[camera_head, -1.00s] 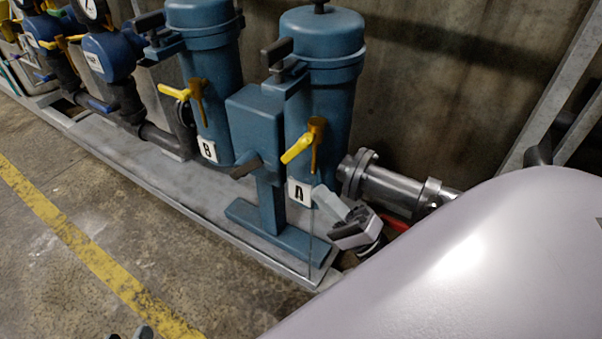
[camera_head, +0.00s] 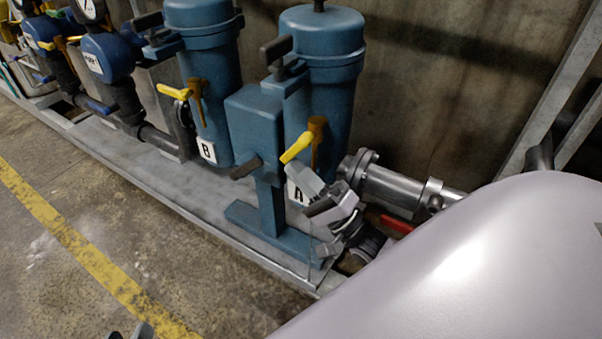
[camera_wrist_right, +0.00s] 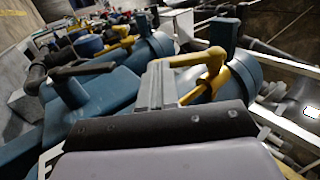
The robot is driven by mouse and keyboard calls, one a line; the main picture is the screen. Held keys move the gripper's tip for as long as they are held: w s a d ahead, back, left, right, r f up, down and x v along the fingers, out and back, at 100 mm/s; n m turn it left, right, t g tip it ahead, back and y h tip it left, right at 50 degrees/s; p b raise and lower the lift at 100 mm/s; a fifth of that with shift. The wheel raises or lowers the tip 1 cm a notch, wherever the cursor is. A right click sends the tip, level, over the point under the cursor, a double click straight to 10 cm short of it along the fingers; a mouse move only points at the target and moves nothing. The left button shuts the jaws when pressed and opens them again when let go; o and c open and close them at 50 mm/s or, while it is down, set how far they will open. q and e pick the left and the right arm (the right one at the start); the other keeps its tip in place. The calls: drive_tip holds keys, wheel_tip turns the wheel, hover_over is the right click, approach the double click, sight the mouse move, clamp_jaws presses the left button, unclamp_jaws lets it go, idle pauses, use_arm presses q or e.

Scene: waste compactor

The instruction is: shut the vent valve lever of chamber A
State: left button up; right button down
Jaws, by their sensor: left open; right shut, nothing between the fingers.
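Chamber A is the right blue cylinder (camera_head: 335,75), marked with a white A label (camera_head: 297,193). Its yellow vent valve lever (camera_head: 296,148) slants down and left from the yellow valve body (camera_head: 317,130). My right gripper (camera_head: 308,186) is shut and empty, just below the lever and in front of the label, apparently apart from the lever. In the right wrist view, the yellow lever (camera_wrist_right: 188,61) shows just beyond the shut fingertips (camera_wrist_right: 158,72). My left gripper (camera_head: 130,333) is open at the bottom edge, far from the valve; only its tips show.
Chamber B (camera_head: 205,60), with its own yellow lever (camera_head: 174,91), stands to the left. A blue post-mounted box (camera_head: 253,125) with dark handles stands close left of lever A. A grey flanged pipe (camera_head: 392,188) and a red handle (camera_head: 396,223) lie to the right.

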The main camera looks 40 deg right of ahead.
sight(284, 162)
drive_tip(key=w, duration=0.1)
drive_tip(key=w+a+r+t+y+b, duration=0.1)
drive_tip(key=w, duration=0.1)
drive_tip(key=shift+w+a+r, duration=0.15)
drive_tip(key=shift+r, duration=0.05)
use_arm(q)
drive_tip(key=shift+w+a+f+m+t+y+b, duration=0.15)
drive_tip(key=shift+w+a+t+b, duration=0.1)
drive_tip(key=shift+a, duration=0.25)
drive_tip(key=shift+w+a+m+t+y+b, duration=0.15)
drive_tip(key=shift+w+a+t+b, duration=0.1)
drive_tip(key=shift+a, duration=0.2)
use_arm(e)
drive_tip(key=shift+w+a+r+t+y, duration=0.15)
drive_tip(key=shift+w+a+r+t, duration=0.15)
drive_tip(key=shift+w+r, duration=0.3)
drive_tip(key=shift+w+a+r+t+y, duration=0.2)
drive_tip(key=shift+w+r+t, duration=0.2)
drive_tip(key=shift+w+r, duration=0.2)
drive_tip(key=shift+r, duration=0.1)
use_arm(q)
drive_tip(key=shift+s+f, duration=0.1)
drive_tip(key=shift+f, duration=0.05)
